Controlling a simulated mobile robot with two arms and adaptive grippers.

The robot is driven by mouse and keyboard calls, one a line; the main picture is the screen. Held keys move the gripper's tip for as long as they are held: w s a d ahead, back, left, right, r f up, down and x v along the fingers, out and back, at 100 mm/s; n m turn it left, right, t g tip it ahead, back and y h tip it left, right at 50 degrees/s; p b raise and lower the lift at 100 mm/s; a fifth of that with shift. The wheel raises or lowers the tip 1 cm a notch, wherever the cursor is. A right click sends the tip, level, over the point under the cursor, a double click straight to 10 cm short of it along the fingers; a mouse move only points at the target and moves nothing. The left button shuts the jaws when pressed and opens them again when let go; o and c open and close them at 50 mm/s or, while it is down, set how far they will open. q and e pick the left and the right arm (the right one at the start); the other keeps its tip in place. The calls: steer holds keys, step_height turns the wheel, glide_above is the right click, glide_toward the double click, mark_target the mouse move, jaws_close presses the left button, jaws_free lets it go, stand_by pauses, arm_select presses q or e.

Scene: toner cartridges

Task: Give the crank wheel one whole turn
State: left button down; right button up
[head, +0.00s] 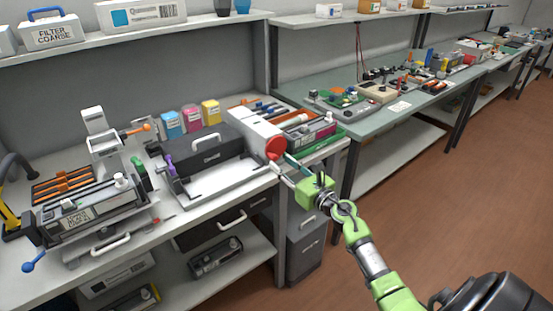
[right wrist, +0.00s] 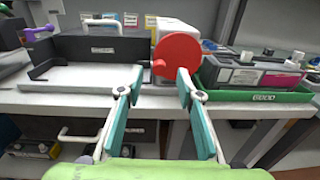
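My right gripper (head: 289,160) is in front of the wheel. In the right wrist view its teal fingers (right wrist: 160,80) are spread, with nothing held between them. The fingertips reach to just below the wheel; I cannot tell whether one touches it. My left gripper is not in view.
A black cartridge station (head: 205,150) stands left of the housing. A green tray (right wrist: 255,95) with a grey and magenta cartridge (right wrist: 265,73) is close on the right. A lower shelf holds more cartridges (head: 215,257). The floor (head: 440,210) at right is open.

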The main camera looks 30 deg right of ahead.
mark_target(276, 159)
steer(key=shift+w+a, duration=0.15)
steer(key=shift+w, duration=1.85)
jaws_close()
